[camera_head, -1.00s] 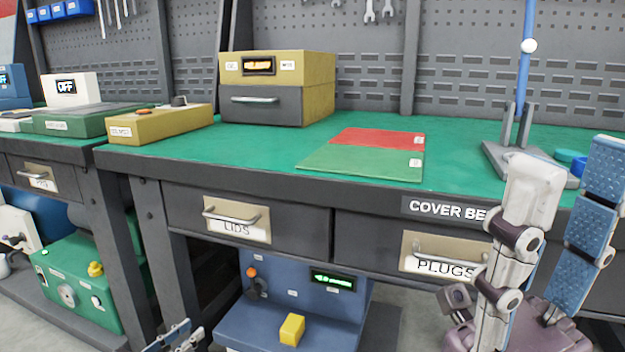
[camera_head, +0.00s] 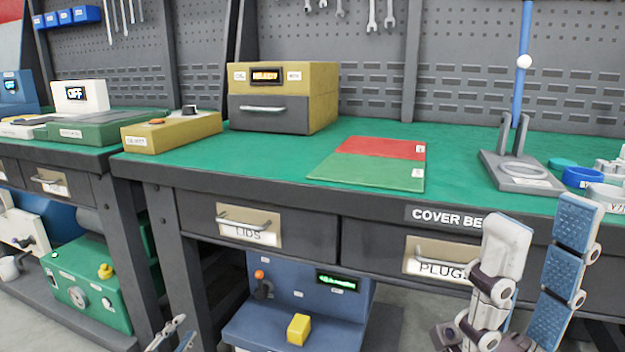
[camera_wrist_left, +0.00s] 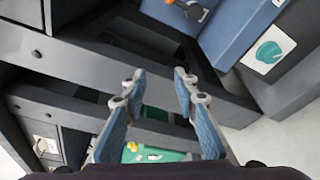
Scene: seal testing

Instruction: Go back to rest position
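My right gripper (camera_head: 543,222) stands in front of the cover bench at the lower right of the head view. Its two fingers point up and are spread apart, with nothing between them. My left gripper (camera_head: 172,335) shows only as fingertips at the bottom edge of the head view, low in front of the bench. In the left wrist view its blue-padded fingers (camera_wrist_left: 158,84) are apart and empty, with dark bench framework behind them.
The green-topped bench (camera_head: 250,165) has drawers labelled LIDS (camera_head: 248,226) and PLUGS (camera_head: 440,258). On it are a yellow-and-grey box (camera_head: 285,95), a red-and-green mat (camera_head: 370,168) and a stand with a blue rod (camera_head: 515,165). A blue machine (camera_head: 285,315) stands below.

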